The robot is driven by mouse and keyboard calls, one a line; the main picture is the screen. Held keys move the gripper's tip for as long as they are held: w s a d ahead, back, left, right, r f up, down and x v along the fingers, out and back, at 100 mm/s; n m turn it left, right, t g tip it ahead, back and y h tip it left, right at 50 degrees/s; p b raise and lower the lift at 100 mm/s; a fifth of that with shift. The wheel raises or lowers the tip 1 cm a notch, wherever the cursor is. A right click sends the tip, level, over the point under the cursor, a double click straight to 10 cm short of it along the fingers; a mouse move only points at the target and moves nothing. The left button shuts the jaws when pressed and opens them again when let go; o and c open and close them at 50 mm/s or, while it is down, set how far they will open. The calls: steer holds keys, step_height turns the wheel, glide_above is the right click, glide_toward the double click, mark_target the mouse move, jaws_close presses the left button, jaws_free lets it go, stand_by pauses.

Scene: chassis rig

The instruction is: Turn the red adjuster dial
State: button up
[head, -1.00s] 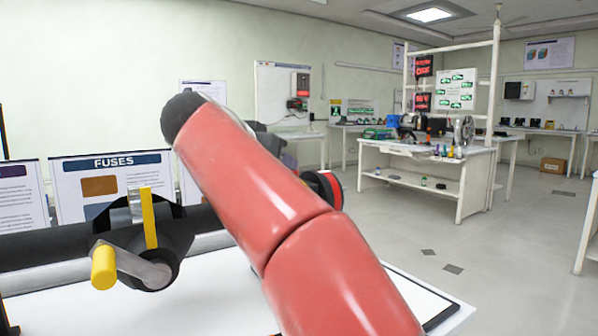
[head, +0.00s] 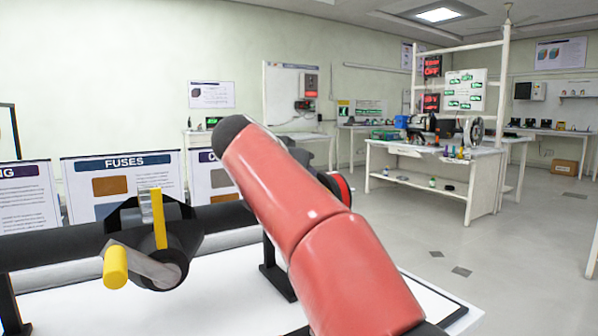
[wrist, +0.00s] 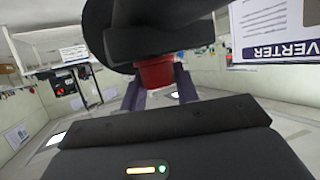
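The red adjuster dial (wrist: 156,73) shows in the wrist view as a red cylinder under a dark housing. In the head view a red and black round part (head: 340,186) shows partly behind my red arm; it may be the same dial. My gripper (wrist: 158,88) has two purplish fingers, one on each side of the dial and clearly apart. The dial nearly fills the gap between the fingertips. I cannot tell whether they press on it. The head view does not show my gripper, as my arm is in front.
A dark horizontal tube (head: 55,246) carries a crank with a yellow handle (head: 116,267) and a yellow bar (head: 158,218). It stands over a white table (head: 230,290). Sign boards, one reading FUSES (head: 124,181), stand behind. Open floor (head: 520,255) lies to the right.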

steer(key=c, duration=0.5)
steer(key=shift+o, duration=0.2)
steer(key=shift+d+n+y+b, duration=0.1)
steer(key=shift+n+y+b, duration=0.2)
steer(key=shift+n+t+y+b, duration=0.4)
steer(key=shift+n+y, duration=0.1)
steer(key=shift+y, duration=0.1)
steer(key=n+y, duration=0.2)
steer(key=y, duration=0.1)
steer(key=shift+n+t+b, duration=0.3)
steer(key=n+y+p, duration=0.1)
steer(key=n+y, duration=0.3)
steer(key=y, duration=0.1)
steer(key=shift+r, duration=0.1)
steer(key=n+g+y, duration=0.1)
steer(key=n+y, duration=0.1)
steer(key=shift+n+g+y, duration=0.4)
steer(key=shift+n+g+y+b, duration=0.4)
steer(key=shift+n+g+y, duration=0.7)
steer(key=shift+n+y, duration=0.35)
steer(key=shift+f, duration=0.2)
